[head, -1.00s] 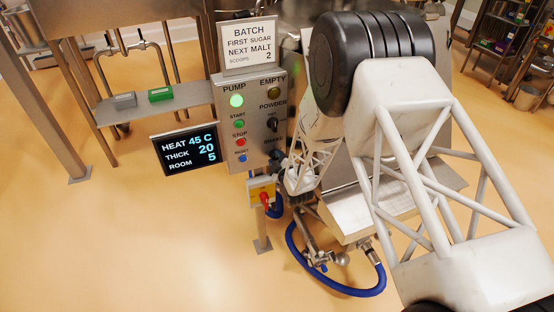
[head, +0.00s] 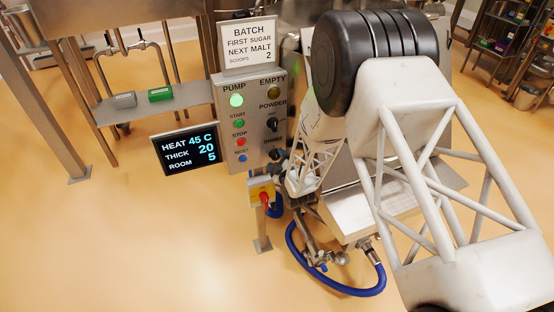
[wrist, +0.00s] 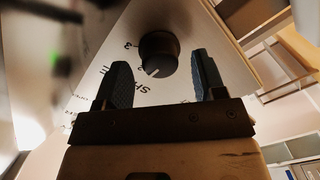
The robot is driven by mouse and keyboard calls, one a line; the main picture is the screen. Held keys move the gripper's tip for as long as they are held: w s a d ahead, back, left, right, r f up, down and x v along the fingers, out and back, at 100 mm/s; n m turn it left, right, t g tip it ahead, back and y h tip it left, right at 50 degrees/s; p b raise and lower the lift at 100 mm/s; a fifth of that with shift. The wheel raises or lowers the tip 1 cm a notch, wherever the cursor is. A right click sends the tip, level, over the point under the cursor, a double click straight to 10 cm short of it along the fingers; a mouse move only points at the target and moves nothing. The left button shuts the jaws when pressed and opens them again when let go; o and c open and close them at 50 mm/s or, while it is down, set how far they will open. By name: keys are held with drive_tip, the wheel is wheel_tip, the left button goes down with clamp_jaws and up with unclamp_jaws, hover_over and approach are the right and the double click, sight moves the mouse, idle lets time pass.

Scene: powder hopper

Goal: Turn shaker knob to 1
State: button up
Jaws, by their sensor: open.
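The shaker knob (wrist: 158,54) is a round black knob with a white pointer line on the grey panel in the wrist view. Its line points toward the lower left of that picture, near a small, partly hidden number; a 3 is printed to its left. My gripper (wrist: 160,60) is open, its two dark fingers to either side of the knob in that view. In the head view the knob (head: 275,155) shows low on the control panel (head: 255,120), beside my white arm; the fingertips are mostly hidden there.
A powder knob (head: 272,124) sits above the shaker knob, with buttons to its left. A red-and-yellow switch (head: 264,196) is just below the panel. A display (head: 188,149) reads HEAT 45 C, THICK 20, ROOM 5. A blue hose (head: 300,260) hangs below.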

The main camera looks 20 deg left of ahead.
drive_tip(key=v, duration=0.7)
idle(0.6)
drive_tip(key=m, duration=0.9)
drive_tip(key=m+t, duration=0.1)
drive_tip(key=m, duration=0.4)
drive_tip(key=shift+s+a+f, duration=0.15)
drive_tip(key=shift+a, duration=0.1)
drive_tip(key=shift+x, duration=3.9)
drive_tip(key=shift+f, duration=0.1)
